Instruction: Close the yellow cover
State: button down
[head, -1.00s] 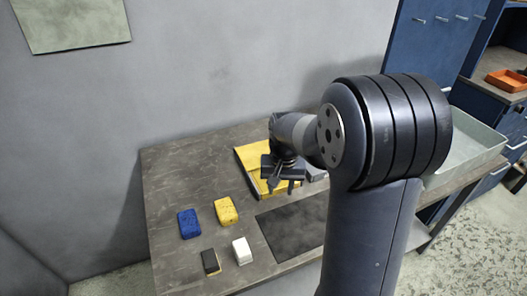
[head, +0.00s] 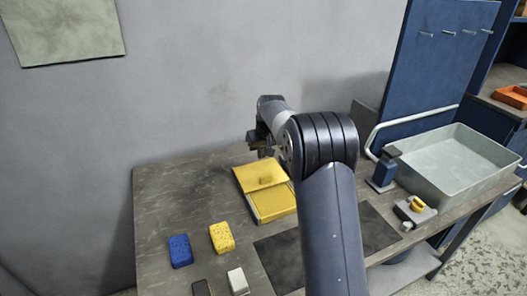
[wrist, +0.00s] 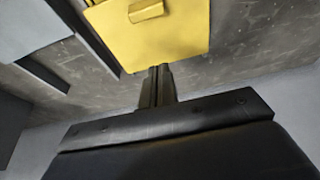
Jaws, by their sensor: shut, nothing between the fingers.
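The yellow cover (head: 250,178) is a flat panel with a small block handle (head: 266,181). It lies over the far part of a shallow yellow case (head: 274,206) at the back of the bench. The case's near part shows as a rimmed yellow area in front of the cover; I cannot tell whether the cover slides or hinges. My gripper (head: 264,148) is shut and empty, above and behind the cover's far edge, near the wall.
A blue sponge (head: 180,250), a yellow sponge (head: 222,237) and a white block (head: 237,281) lie front left. A dark mat (head: 375,232) lies beside my arm. A grey basin (head: 460,163), a blue dispenser (head: 384,170) and a yellow-handled tool (head: 416,207) are right. The bench's back left is clear.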

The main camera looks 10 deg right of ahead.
send_over(261, 174)
jog(key=x, duration=0.2)
jog(key=s+p+x, duration=0.1)
jog(key=x, duration=0.2)
jog(key=shift+f, duration=0.4)
jog(key=shift+s+d+f, duration=0.1)
jog(key=shift+s+f, duration=0.05)
jog(key=shift+f, duration=0.05)
jog(key=shift+s+d+r, duration=0.1)
jog(key=shift+s+d, duration=0.05)
jog(key=shift+s, duration=0.85)
jog(key=shift+s+d+p, duration=0.15)
jog(key=shift+s+p, duration=0.3)
jog(key=shift+s, duration=0.3)
